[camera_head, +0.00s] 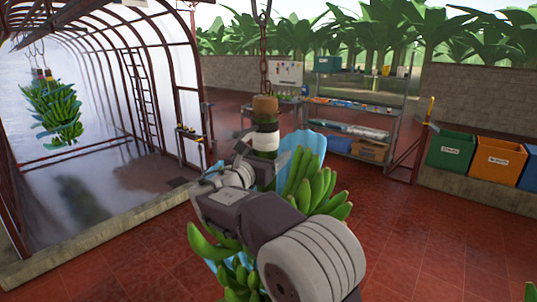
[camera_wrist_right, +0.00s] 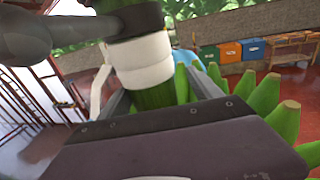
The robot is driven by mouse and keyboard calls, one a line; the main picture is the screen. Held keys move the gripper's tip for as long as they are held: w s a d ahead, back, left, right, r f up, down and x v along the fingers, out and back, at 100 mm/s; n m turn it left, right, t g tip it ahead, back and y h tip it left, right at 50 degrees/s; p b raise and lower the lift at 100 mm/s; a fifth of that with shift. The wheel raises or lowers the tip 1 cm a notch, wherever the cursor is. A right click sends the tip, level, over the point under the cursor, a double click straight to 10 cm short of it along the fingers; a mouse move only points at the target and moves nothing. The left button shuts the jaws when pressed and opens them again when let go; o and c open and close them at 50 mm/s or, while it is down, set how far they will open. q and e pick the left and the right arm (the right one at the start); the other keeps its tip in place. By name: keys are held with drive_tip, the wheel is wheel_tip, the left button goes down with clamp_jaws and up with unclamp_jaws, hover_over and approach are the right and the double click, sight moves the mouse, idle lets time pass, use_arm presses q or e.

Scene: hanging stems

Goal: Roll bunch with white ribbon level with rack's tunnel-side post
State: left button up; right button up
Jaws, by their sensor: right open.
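The bunch (camera_head: 312,190) of green bananas hangs from a chain by its thick stem, with blue sheeting around it. The white ribbon (camera_head: 266,141) is wrapped round the stem; it also shows in the right wrist view (camera_wrist_right: 142,62), with a loose tail to its left. My right gripper (camera_head: 243,165) is at the stem just below the ribbon and covers part of the bunch. In the wrist view its open fingers stand on either side of the stem (camera_wrist_right: 155,95); contact cannot be told. The rack (camera_head: 362,103) stands behind, its tunnel-side post to the right of the stem. My left gripper is not in view.
A clear arched tunnel (camera_head: 110,75) stands at left, with another bunch (camera_head: 55,112) hanging in it. Green (camera_head: 450,150), orange (camera_head: 498,160) and blue bins stand at right. A small table (camera_head: 275,103) is behind the stem. Red tiled floor lies open at right.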

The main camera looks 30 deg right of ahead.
drive_tip(key=shift+w+f, duration=0.1)
drive_tip(key=shift+w, duration=0.1)
drive_tip(key=b+v, duration=0.2)
drive_tip(key=v, duration=0.6)
drive_tip(key=shift+s+a+f+b, duration=0.1)
drive_tip(key=shift+a+b, duration=0.1)
drive_tip(key=shift+b, duration=0.1)
drive_tip(key=shift+s+a, duration=0.3)
drive_tip(key=shift+a, duration=0.05)
drive_tip(key=shift+w+d, duration=0.1)
